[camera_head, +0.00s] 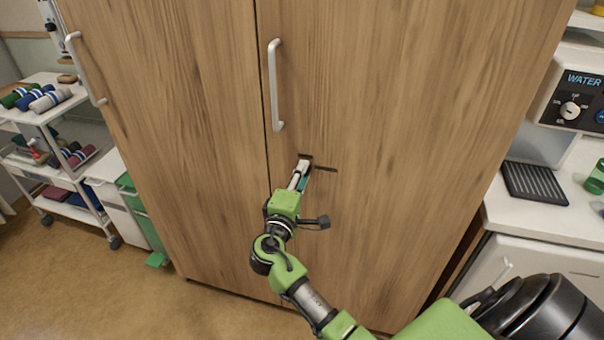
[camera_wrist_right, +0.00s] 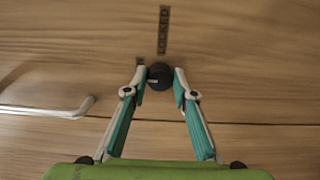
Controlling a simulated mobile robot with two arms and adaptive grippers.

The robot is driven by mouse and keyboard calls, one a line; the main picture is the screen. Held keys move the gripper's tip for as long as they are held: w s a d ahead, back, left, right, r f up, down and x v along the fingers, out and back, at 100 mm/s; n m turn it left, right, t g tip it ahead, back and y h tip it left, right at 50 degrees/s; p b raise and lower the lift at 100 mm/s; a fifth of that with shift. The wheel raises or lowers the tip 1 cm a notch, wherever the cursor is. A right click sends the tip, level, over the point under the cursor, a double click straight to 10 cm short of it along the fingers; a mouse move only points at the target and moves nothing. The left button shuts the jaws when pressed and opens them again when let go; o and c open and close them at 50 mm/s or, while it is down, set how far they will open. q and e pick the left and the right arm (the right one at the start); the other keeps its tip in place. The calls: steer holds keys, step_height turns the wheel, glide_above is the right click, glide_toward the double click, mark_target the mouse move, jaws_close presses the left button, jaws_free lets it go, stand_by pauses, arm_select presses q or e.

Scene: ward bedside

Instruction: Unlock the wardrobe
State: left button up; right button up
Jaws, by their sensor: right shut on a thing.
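The wardrobe (camera_head: 190,90) has two tall wooden doors, both shut, with a light bar handle (camera_head: 275,85) on the right door. My right gripper (camera_head: 304,170) is at the right door below that handle, hiding most of the lock in the head view. In the right wrist view its two teal-and-white fingers (camera_wrist_right: 161,80) are closed on the sides of a dark round lock knob (camera_wrist_right: 160,74). A dark strip label reading LOCKED (camera_wrist_right: 163,30) is beside the knob, and a smaller dark mark (camera_wrist_right: 140,61) is near it. My left gripper is not in view.
A white trolley (camera_head: 62,112) with rolled cloths stands at the left, beside a white and green bin (camera_head: 130,205). At the right is a white counter (camera_head: 540,215) with a black drip tray (camera_head: 535,183) and a water dispenser (camera_head: 575,100). Bare floor lies at lower left.

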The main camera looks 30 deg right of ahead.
stand_by(0.4)
steer(key=o, duration=1.1)
steer(key=v, duration=1.2)
